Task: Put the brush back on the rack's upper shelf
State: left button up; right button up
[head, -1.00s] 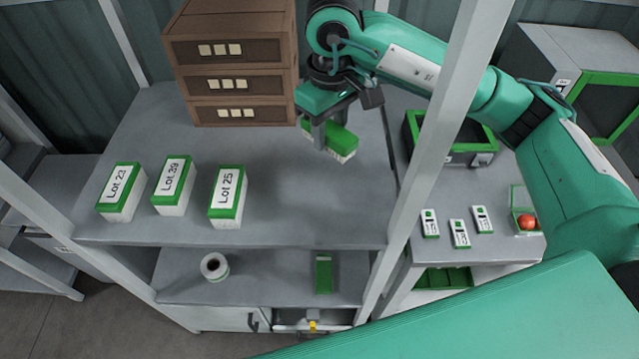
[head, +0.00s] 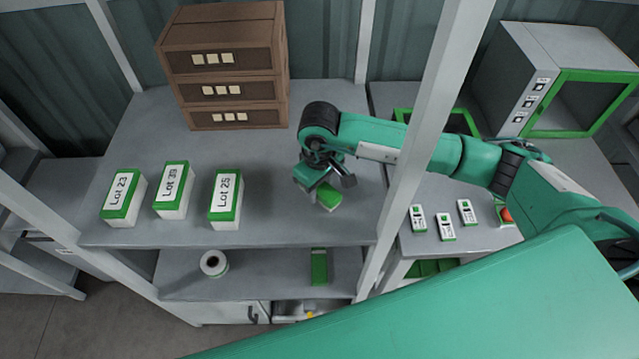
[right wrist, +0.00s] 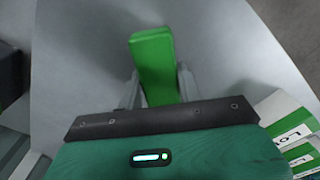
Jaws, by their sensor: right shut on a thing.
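The brush (head: 330,197) has a green back, and in the earlier head frame its pale bristle side shows. It is held in my right gripper (head: 317,189), over the right part of the rack's upper shelf (head: 270,165). In the right wrist view the brush (right wrist: 154,60) sits between the two fingers (right wrist: 158,88), its green back towards the camera. It is low over the shelf; I cannot tell whether it touches. My wrist hides part of it in the head view. My left gripper is not in view.
Lot boxes (head: 226,199) stand left on the upper shelf, with brown crates (head: 225,65) behind. A white roll (head: 214,264) and a green box (head: 319,267) are on the lower shelf (head: 265,280). A grey post (head: 425,130) rises beside my arm. Shelf space between boxes and brush is clear.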

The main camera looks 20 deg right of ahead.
jog(key=shift+f, duration=0.35)
jog(key=o, duration=1)
jog(key=shift+c, duration=0.2)
jog(key=shift+r, duration=0.2)
notch_tip(320, 180, up, 10)
jog(key=b, duration=0.4)
jog(key=shift+r+b, duration=0.25)
jog(key=shift+b, duration=0.1)
jog(key=shift+r, duration=0.65)
